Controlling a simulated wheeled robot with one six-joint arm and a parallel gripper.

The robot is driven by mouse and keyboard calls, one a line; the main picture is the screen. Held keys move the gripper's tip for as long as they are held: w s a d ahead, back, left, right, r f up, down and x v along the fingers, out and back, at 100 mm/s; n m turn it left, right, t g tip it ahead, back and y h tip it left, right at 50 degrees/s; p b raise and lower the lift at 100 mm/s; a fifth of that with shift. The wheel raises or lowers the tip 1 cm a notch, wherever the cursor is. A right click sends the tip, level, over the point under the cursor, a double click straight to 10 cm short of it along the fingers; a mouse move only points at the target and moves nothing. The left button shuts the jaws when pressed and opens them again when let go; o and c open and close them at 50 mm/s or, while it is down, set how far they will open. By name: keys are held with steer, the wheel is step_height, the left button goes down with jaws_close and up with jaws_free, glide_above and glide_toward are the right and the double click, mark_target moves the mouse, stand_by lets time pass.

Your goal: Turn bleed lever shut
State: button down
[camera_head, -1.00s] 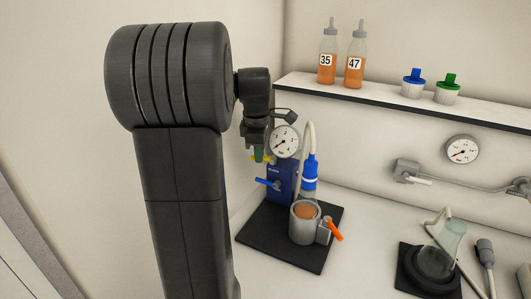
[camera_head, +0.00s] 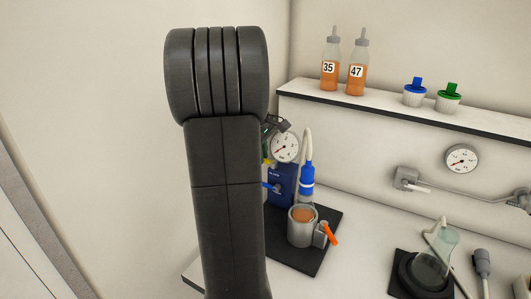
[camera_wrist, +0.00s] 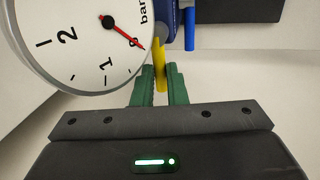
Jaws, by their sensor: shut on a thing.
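My gripper (camera_wrist: 159,80) shows in the wrist view, with its two green fingers closed around a small yellow lever (camera_wrist: 160,52). The lever stands out between the fingertips, beside the gauge's rim. The pressure gauge (camera_wrist: 75,40) fills the upper left there, its red needle near 0; it also shows in the head view (camera_head: 285,147). A blue lever (camera_wrist: 190,30) is just right of the yellow one, apart from my fingers. The blue pump body (camera_head: 283,185) stands on a black mat (camera_head: 310,262). My arm hides most of the gripper in the head view.
A grey pot (camera_head: 301,232) with orange contents and an orange lever (camera_head: 329,235) stands on the mat's right part. A hose with a blue fitting (camera_head: 307,180) rises behind it. A shelf above holds two juice bottles (camera_head: 357,75) and two capped cups (camera_head: 414,95).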

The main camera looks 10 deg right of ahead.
steer(key=c, duration=1.5)
jaws_free()
steer(key=shift+o, duration=0.2)
step_height(320, 180, up, 14)
steer(key=s+a, duration=0.1)
steer(key=s, duration=0.1)
steer(key=shift+a+f, duration=0.2)
steer(key=shift+a, duration=0.1)
